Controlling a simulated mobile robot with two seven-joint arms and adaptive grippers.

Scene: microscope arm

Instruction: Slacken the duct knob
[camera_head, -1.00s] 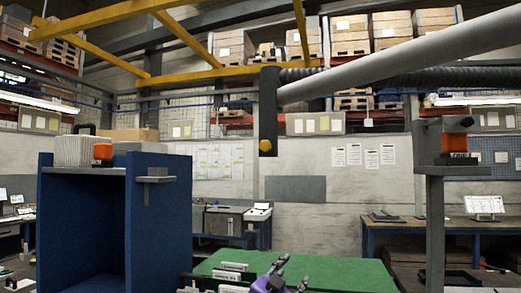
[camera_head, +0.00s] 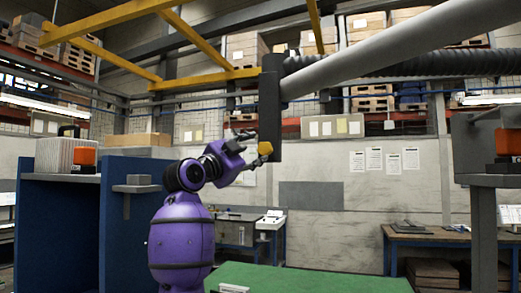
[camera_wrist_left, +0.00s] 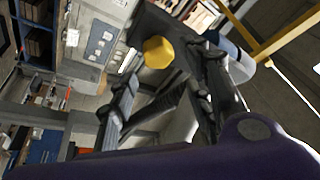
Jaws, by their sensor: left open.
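The duct knob (camera_head: 265,148) is a small yellow faceted knob at the lower end of a dark upright bracket (camera_head: 269,105), which holds the grey duct tube (camera_head: 375,48). My left gripper (camera_head: 253,150) is at the knob's left side, at about its height, with its fingers apart. In the left wrist view the yellow knob (camera_wrist_left: 158,52) shows beyond the open fingers (camera_wrist_left: 160,95), near the upper middle. I cannot tell whether a finger touches it. My right gripper is in neither view.
A blue cabinet (camera_head: 60,235) with an orange box on it stands at the left. A grey post with a dark box (camera_head: 485,150) stands at the right. A green tabletop (camera_head: 310,278) lies below. The space under the bracket is clear.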

